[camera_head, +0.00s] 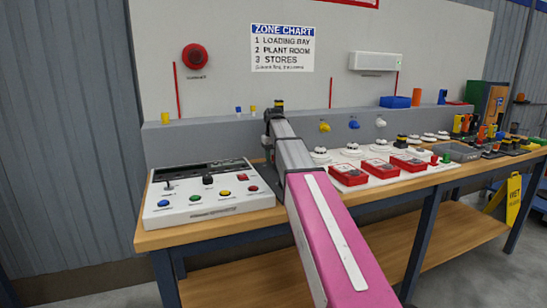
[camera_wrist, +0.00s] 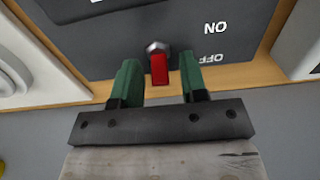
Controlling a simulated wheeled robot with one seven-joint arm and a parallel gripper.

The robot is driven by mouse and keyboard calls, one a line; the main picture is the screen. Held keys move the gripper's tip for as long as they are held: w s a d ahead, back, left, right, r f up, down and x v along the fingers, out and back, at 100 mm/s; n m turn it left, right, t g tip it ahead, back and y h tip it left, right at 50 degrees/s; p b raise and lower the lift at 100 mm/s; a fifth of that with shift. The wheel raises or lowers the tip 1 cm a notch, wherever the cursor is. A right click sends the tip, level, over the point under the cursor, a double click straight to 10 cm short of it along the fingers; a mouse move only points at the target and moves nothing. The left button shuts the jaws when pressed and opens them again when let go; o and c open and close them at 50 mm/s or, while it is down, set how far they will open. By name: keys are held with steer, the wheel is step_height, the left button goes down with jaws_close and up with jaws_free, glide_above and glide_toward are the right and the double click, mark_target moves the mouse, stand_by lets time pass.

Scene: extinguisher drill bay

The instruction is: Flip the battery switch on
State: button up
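In the wrist view, the battery switch (camera_wrist: 159,70) is a red toggle lever on a metal nut, set in a dark plate (camera_wrist: 100,45). Its plate carries upside-down ON and OFF labels; the lever points down the picture, toward the OFF side. My gripper (camera_wrist: 160,62) is open, with one green finger on each side of the lever. Gaps show between the lever and both fingers, so it holds nothing. In the head view my arm hides the switch, and I cannot make out the fingers.
A white control panel (camera_head: 230,204) with coloured buttons sits on the wooden bench, left of my arm. A grey ledge (camera_head: 200,135) runs behind. A yellow floor sign (camera_head: 514,200) stands at far right.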

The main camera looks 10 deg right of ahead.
jaws_close()
steer(key=shift+s+t, duration=0.45)
steer(key=shift+t, duration=0.35)
steer(key=shift+s+t+y, duration=0.2)
steer(key=shift+t+y, duration=0.1)
steer(key=shift+t, duration=0.4)
steer(key=shift+w+d+r+t, duration=0.1)
steer(key=shift+t, duration=0.4)
steer(key=shift+o, duration=0.9)
jaws_free()
